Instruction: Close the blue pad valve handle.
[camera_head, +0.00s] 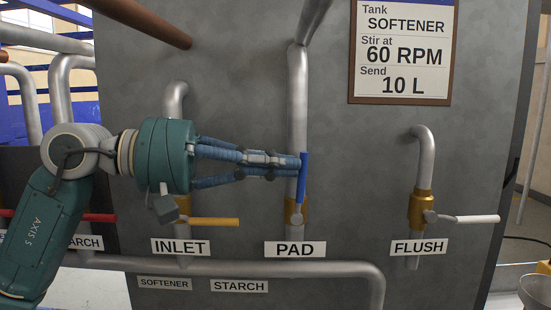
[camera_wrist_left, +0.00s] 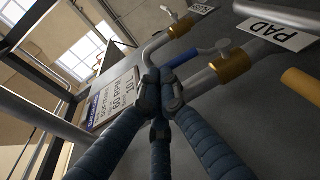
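The blue pad valve handle (camera_head: 303,179) stands upright along the pipe, above its brass valve body (camera_head: 294,211) and the PAD label (camera_head: 295,249). My right gripper is not in view.
The inlet valve's yellow handle (camera_head: 214,222) points right, below my left gripper. The flush valve's white handle (camera_head: 477,219) points right. A red handle (camera_head: 100,217) is at the left. A softener sign (camera_head: 403,50) hangs upper right.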

